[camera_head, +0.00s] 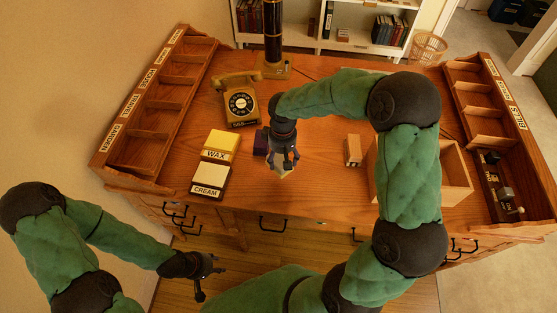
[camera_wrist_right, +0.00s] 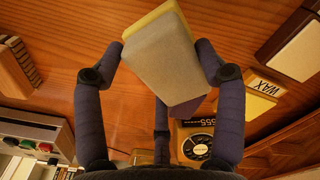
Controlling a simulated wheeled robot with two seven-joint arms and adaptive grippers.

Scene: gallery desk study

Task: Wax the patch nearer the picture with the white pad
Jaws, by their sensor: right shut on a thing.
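My right gripper (camera_head: 284,160) is over the middle of the wooden desk. In the right wrist view its fingers (camera_wrist_right: 165,65) are shut on a pad (camera_wrist_right: 160,58) with a pale grey-white face and a yellow back. In the head view the pad (camera_head: 284,172) is mostly hidden by the fingers. A yellow block labelled WAX (camera_head: 221,142) and a pale one labelled CREAM (camera_head: 211,176) sit on the desk to the left. My left gripper (camera_head: 211,282) is open and empty in front of the desk. I cannot make out any patch or picture.
A yellow telephone (camera_head: 241,104) and a brass-based black column (camera_head: 274,66) stand behind. A dark purple object (camera_head: 261,142) lies beside the right gripper. Compartment racks (camera_head: 166,95) line both sides.

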